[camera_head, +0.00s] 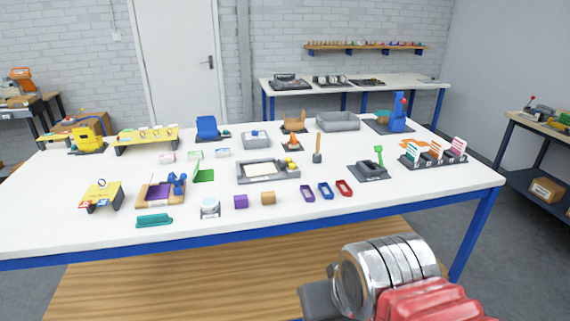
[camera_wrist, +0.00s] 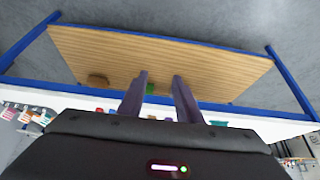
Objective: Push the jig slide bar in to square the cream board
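The jig (camera_head: 240,178) is a grey frame near the middle of the white table in the head view. A cream board (camera_head: 262,170) lies inside it. Yellow knobs (camera_head: 291,163) stand at its right end, apparently on the slide bar; the bar itself is too small to make out clearly. My gripper (camera_wrist: 159,76) shows in the wrist view with two fingers apart and nothing visible between them. In the head view my arm is at the lower right, in front of the table and well away from the jig.
The white table (camera_head: 100,235) has a blue edge and a wooden shelf below. Purple and tan blocks (camera_head: 268,198) and coloured rings (camera_head: 326,190) sit in front of the jig. A wooden-handled tool (camera_head: 317,150) stands right behind it. The table's front right is clear.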

